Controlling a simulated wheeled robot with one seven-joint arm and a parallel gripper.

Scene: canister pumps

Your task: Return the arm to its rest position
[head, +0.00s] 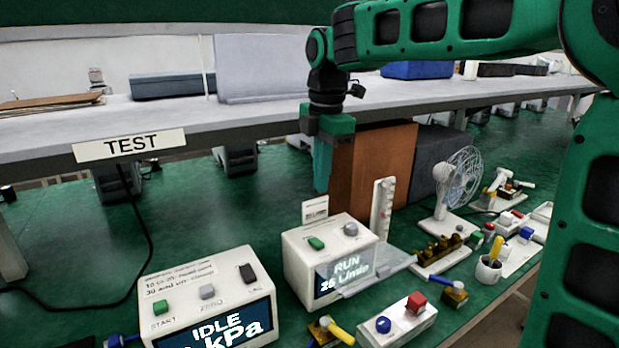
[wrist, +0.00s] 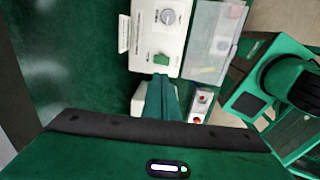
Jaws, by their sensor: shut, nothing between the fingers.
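My gripper (head: 322,185) hangs pointing down from my green arm, in front of the shelf edge and above the back of the white flow box (head: 330,262). Its teal fingers are shut with nothing between them. In the wrist view the closed fingers (wrist: 161,88) reach toward the flow box's green button (wrist: 162,58), and the gap between them cannot be judged there. The flow box has a screen reading "RUN" and "25 L/min", a green button and a grey knob.
A white box reading "IDLE" and "kPa" (head: 210,290) stands at the lower left. A shelf with a TEST label (head: 130,145) runs behind. A brown box (head: 383,165), a fan (head: 458,180) and a red-and-blue-button box (head: 400,322) stand to the right.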

